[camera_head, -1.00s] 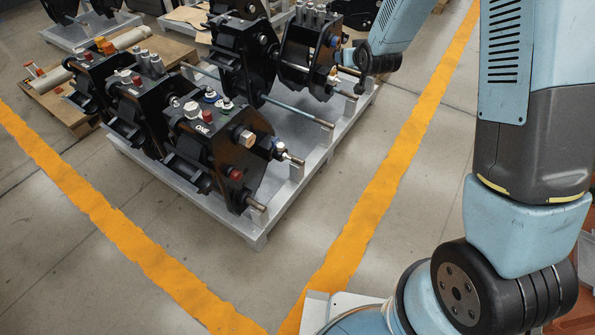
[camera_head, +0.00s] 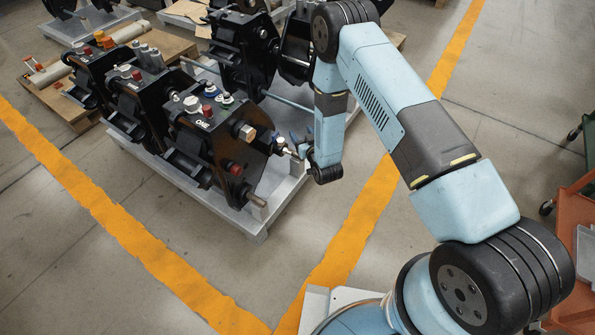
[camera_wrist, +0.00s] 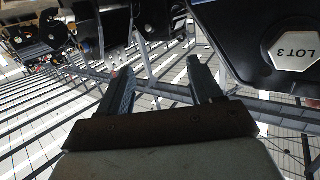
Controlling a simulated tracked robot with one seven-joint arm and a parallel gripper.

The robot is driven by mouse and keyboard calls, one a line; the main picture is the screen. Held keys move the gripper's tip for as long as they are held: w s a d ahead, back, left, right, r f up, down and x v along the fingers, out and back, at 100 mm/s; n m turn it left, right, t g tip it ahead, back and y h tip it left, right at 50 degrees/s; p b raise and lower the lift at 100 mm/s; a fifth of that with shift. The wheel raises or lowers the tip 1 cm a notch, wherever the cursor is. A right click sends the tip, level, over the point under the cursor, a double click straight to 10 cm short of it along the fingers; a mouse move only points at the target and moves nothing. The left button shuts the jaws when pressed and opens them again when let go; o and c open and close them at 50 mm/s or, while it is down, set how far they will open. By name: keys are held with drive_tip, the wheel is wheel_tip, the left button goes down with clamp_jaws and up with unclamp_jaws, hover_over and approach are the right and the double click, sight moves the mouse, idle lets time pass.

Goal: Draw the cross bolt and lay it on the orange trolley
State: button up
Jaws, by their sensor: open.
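Black quick couplers stand on a grey pallet frame, the nearest (camera_head: 205,150) in the middle of the head view. A metal pin end (camera_head: 284,150) sticks out of its right side, and a thicker bolt end (camera_head: 257,200) sticks out lower down. I cannot tell which of these is the cross bolt. My gripper (camera_head: 300,145) is beside the upper pin end; contact is unclear. In the wrist view its two fingers (camera_wrist: 162,85) are apart with nothing visible between them. The orange trolley (camera_head: 572,205) is at the right edge, partly cut off.
The grey pallet frame (camera_head: 262,222) lies under the couplers. A long rod (camera_head: 285,102) lies between the couplers. Orange floor lines (camera_head: 350,225) border the area. Clear floor (camera_head: 490,130) separates the couplers from the trolley.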

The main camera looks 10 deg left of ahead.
drive_tip(key=y, duration=0.2)
approach(282, 146)
drive_tip(key=shift+n+t, duration=0.3)
drive_tip(key=shift+n, duration=0.1)
drive_tip(key=x, duration=0.9)
drive_tip(key=c, duration=1.1)
drive_tip(key=shift+s, duration=0.1)
drive_tip(key=shift+c, duration=0.3)
drive_tip(key=o, duration=0.5)
drive_tip(key=shift+s+f, duration=0.1)
clamp_jaws()
